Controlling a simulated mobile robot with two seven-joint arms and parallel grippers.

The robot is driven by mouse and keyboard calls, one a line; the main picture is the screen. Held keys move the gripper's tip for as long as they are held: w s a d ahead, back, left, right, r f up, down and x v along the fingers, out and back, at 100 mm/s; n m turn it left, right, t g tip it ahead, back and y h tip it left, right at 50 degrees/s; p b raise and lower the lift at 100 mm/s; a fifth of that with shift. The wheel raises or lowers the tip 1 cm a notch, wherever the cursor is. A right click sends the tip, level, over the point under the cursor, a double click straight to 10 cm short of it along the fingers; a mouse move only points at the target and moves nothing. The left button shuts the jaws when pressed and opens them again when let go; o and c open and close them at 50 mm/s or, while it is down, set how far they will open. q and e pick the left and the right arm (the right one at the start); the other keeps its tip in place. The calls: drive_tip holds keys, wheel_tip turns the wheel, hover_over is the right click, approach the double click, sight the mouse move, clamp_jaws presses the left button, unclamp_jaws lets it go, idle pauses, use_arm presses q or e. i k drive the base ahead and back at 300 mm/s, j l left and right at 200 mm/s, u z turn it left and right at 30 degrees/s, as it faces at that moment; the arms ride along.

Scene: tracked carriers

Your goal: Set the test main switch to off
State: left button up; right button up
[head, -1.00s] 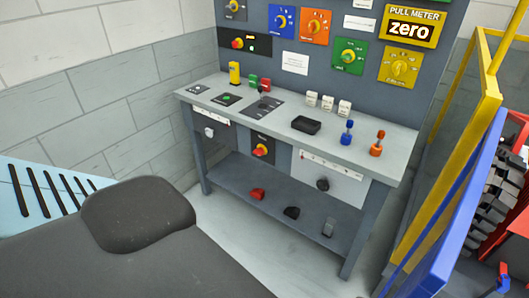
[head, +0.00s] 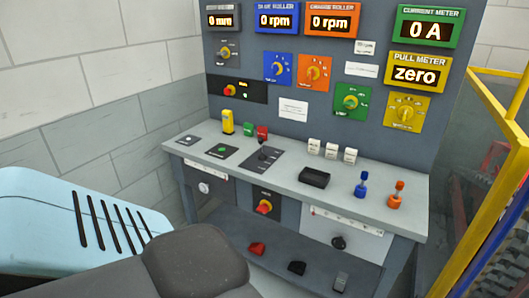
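Two red rotary knobs on yellow discs look like main switches. One switch (head: 230,91) is on a black plate at the left of the upright panel. The other switch (head: 264,206) is on a dark plate under the bench top. Their labels are too small to read, so I cannot tell which is the test main switch, nor its position for sure. Neither of my grippers is in view.
The grey bench (head: 290,180) carries a yellow block (head: 227,121), a black tray (head: 314,178), and blue (head: 361,189) and orange (head: 396,194) levers. A yellow frame (head: 500,180) stands at the right. A lower shelf (head: 300,250) holds pedals.

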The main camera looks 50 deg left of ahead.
sight(263, 207)
drive_tip(key=j+u, duration=0.1)
drive_tip(key=j, duration=0.35)
drive_tip(key=i+j+u, duration=0.15)
drive_tip(key=j, duration=0.3)
drive_tip(key=j+u, duration=0.25)
drive_tip(key=i+j+u, duration=0.1)
drive_tip(key=u, duration=0.15)
